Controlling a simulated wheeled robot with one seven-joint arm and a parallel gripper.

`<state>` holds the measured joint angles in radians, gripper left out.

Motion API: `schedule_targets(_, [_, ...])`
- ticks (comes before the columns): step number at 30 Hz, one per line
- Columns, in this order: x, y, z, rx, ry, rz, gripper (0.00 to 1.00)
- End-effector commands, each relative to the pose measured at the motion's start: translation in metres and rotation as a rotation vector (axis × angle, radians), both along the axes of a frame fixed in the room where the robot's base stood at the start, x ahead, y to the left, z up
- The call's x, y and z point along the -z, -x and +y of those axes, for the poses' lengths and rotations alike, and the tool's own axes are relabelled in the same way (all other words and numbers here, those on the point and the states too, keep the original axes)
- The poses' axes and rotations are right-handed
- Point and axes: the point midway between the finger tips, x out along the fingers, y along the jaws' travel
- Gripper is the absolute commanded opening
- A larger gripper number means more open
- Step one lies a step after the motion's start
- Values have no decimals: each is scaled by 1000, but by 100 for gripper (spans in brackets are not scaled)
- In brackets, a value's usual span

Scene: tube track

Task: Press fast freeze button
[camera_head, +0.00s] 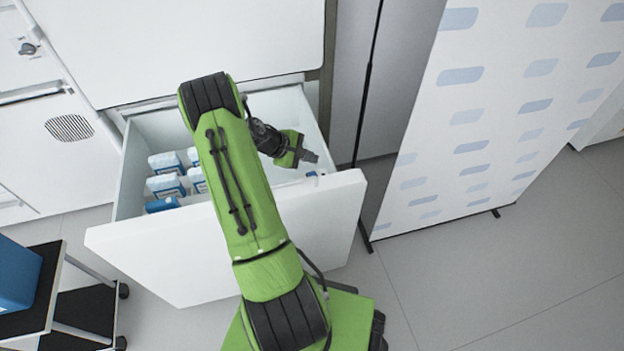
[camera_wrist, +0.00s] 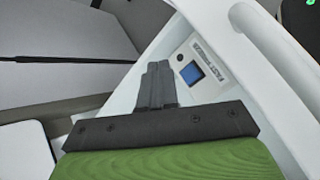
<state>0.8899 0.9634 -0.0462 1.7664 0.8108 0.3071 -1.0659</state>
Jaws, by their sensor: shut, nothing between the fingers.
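The fast freeze button is a small blue square (camera_wrist: 191,72) on a grey panel inside the drawer's front corner, beside the "FAST FREEZE" label (camera_wrist: 209,64). In the head view a small blue spot that looks like the button (camera_head: 312,174) shows at the drawer's right front corner. My gripper (camera_head: 311,157) is over the right side of the open white drawer (camera_head: 300,225), near that corner. In the wrist view my gripper (camera_wrist: 157,72) has its fingers together and empty, to the left of the button with a gap in the picture. Contact is not visible.
Blue-and-white packs (camera_head: 166,186) stand in the drawer's left part, partly hidden by my arm. A white patterned screen (camera_head: 480,110) stands to the right. A cart (camera_head: 75,305) with a blue box (camera_head: 15,275) is at lower left. Floor at right is clear.

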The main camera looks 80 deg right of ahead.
Motion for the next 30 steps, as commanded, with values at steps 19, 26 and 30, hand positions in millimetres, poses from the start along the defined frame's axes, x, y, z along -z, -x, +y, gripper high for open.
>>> schedule_targets(19, [41, 0, 0, 1, -1, 0, 0])
schedule_targets(26, [41, 0, 0, 1, -1, 0, 0])
schedule_targets(30, [41, 0, 0, 1, -1, 0, 0])
